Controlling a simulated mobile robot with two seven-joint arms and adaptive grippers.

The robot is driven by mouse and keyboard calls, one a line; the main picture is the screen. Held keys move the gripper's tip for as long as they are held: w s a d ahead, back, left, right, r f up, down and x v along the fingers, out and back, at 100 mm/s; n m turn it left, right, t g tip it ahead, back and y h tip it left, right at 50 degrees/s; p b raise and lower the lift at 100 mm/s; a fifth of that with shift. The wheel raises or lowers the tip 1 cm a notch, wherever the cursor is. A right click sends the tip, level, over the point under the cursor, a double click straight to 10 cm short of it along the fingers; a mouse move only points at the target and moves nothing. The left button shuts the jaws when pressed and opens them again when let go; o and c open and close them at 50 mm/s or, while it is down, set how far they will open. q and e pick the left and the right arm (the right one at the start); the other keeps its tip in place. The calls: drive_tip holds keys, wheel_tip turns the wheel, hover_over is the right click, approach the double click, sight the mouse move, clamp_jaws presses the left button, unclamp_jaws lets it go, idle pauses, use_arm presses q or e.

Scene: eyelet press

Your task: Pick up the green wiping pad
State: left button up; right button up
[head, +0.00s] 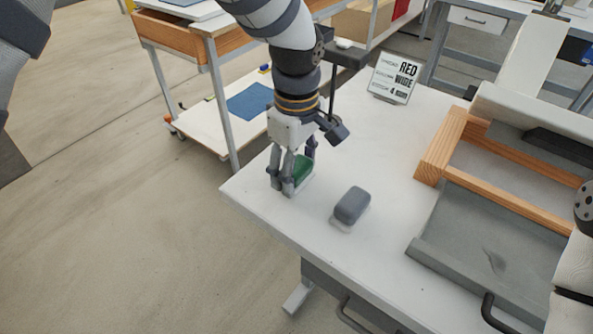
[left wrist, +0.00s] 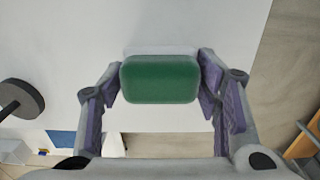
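The green wiping pad (head: 302,168) sits on the white table near its left corner, with a pale base under the green top. My left gripper (head: 288,180) points down over it, one finger on each side. In the left wrist view the pad (left wrist: 160,80) lies between the two purple-lined fingertips (left wrist: 160,84). Both fingers are very close to its ends; whether they press on it cannot be told. Part of the pad is hidden behind the fingers in the head view. My right gripper is not in view.
A grey pad (head: 352,205) stands on the table right of the gripper. A printed sign (head: 394,78) stands farther back. A wooden frame (head: 441,150) and a grey tray (head: 470,255) fill the right side. The table's front edge is close to the green pad.

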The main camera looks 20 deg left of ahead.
sight(297, 163)
use_arm(q)
drive_tip(key=c, duration=0.4)
drive_tip(key=shift+o, duration=0.2)
